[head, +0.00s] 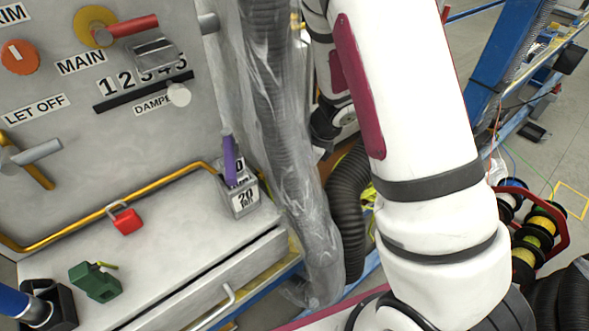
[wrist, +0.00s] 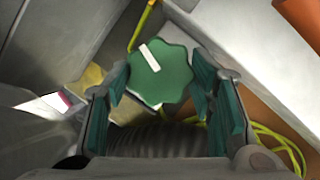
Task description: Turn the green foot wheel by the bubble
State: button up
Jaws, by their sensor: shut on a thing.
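The green foot wheel (wrist: 168,82) is a lobed knob with a white bar mark, seen face-on in the wrist view. The white mark slants from upper left to lower right. My gripper (wrist: 160,88) has its green-padded fingers on the left and right sides of the wheel and is shut on it. What lies under the wheel is hidden. The bubble cannot be made out in either view. In the head view my gripper and the wheel are out of sight, and my white arm fills the right middle.
A grey panel (head: 55,75) with levers stands at left in the head view. A wrapped hose (head: 290,150) hangs close beside my arm. Cable reels (head: 530,240) stand at right.

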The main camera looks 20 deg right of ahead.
jog(key=n, duration=0.2)
jog(key=n+g+p, duration=0.1)
jog(key=n, duration=0.1)
jog(key=shift+w+d+n+g, duration=0.15)
jog(key=shift+n+g, duration=0.15)
jog(key=shift+w+n+g+p, duration=0.15)
jog(key=shift+n+g+p, duration=0.6)
jog(key=shift+n, duration=1.75)
jog(key=shift+g, duration=0.25)
jog(key=o, duration=1.1)
jog(key=shift+o, duration=0.2)
jog(key=shift+r, duration=0.1)
jog(key=w+d, duration=0.3)
jog(key=d, duration=0.9)
jog(key=shift+r, duration=0.4)
jog(key=shift+s, duration=0.1)
